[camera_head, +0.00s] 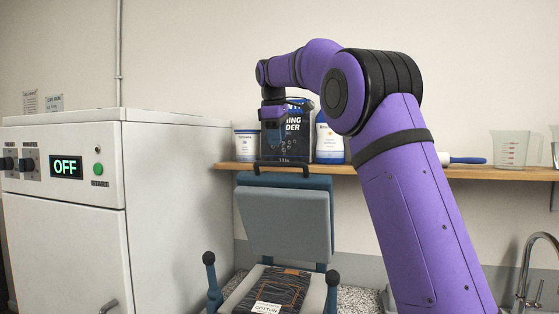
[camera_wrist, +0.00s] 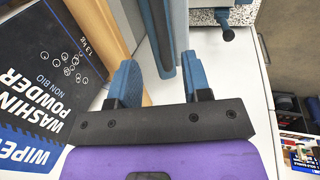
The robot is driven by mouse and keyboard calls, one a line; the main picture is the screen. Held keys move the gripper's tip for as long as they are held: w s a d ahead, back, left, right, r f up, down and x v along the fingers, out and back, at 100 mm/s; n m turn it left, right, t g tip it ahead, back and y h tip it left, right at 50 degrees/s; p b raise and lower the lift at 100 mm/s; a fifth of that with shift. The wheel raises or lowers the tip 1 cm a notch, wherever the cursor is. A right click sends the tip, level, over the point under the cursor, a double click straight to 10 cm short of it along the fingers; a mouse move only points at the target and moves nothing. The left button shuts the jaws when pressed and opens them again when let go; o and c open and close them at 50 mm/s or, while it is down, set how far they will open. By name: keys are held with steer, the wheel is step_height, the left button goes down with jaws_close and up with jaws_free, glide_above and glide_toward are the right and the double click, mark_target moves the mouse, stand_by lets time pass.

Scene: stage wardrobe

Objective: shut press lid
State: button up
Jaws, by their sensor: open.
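The press lid (camera_head: 287,225) stands raised, nearly upright, with a light grey pad in front and a blue back. A black handle (camera_head: 281,166) runs along its top edge. The press base below holds a dark patterned cloth (camera_head: 278,290) with a white "COTTON" label. My gripper (camera_head: 272,138) points down just above the handle, hard to make out against a dark box. In the wrist view my gripper (camera_wrist: 162,80) is open with blue fingers apart, and the lid (camera_wrist: 163,35) shows edge-on beyond the gap. Contact with the lid cannot be told.
A wooden shelf (camera_head: 470,171) behind the lid carries a washing powder box (camera_head: 296,135), white tubs (camera_head: 246,145) and a measuring jug (camera_head: 510,148). A white machine (camera_head: 180,200) reading "OFF" stands left. Knobbed blue posts (camera_head: 209,262) flank the press. A tap (camera_head: 530,265) is at right.

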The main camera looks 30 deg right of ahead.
mark_target(279, 163)
steer(key=x, duration=0.7)
steer(key=shift+f, duration=0.25)
jaws_close()
